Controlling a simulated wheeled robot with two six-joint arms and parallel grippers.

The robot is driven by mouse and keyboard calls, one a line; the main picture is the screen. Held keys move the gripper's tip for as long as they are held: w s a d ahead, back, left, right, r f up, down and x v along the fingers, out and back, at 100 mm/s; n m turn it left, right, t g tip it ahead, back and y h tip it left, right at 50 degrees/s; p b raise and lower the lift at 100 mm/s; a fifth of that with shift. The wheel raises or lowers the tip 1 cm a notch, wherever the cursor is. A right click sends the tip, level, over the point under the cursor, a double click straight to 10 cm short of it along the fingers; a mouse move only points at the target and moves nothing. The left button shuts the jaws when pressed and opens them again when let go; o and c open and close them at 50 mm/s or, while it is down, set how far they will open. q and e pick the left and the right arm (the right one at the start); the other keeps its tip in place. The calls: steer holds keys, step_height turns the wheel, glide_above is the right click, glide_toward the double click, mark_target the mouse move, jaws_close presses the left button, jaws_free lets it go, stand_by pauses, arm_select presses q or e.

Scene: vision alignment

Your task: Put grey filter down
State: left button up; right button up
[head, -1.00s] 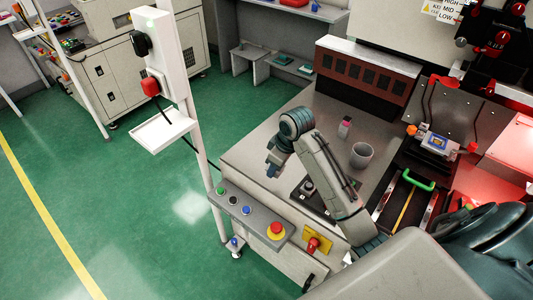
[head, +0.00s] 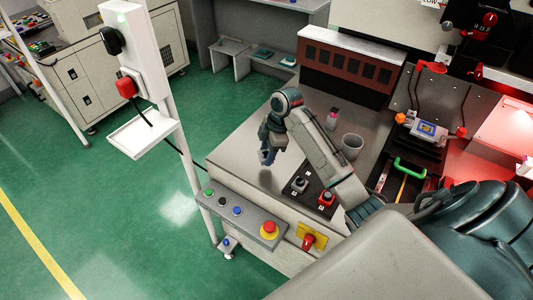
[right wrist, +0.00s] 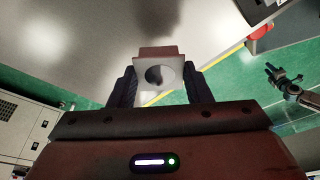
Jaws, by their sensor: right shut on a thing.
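My right gripper (head: 267,154) hangs over the left part of the grey worktop (head: 235,158) in the head view. In the right wrist view, my right gripper (right wrist: 160,88) is shut on the grey filter (right wrist: 141,73), a small block with a round hole and a reddish-brown upper edge. The filter sits between the two dark fingers. The worktop (right wrist: 90,40) lies beyond it; whether they touch I cannot tell. In the head view the filter is too small and hidden to make out.
A black plate with knobs (head: 300,185) lies right of the gripper. A button panel (head: 238,211) runs along the front edge, beside a white post (head: 150,70). The worktop's left area is clear.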

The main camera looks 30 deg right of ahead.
steer(key=shift+w+d+f, duration=0.1)
steer(key=shift+w+d, duration=0.35)
steer(key=shift+w, duration=0.4)
step_height(320, 180, down, 3)
steer(key=shift+f+p, duration=0.2)
steer(key=shift+p, duration=0.15)
steer(key=shift+f, duration=0.1)
arm_select(q)
steer(key=shift+s+f, duration=0.55)
steer(key=shift+s, duration=0.3)
arm_select(e)
steer(key=o, duration=1.3)
steer(key=shift+f, duration=0.1)
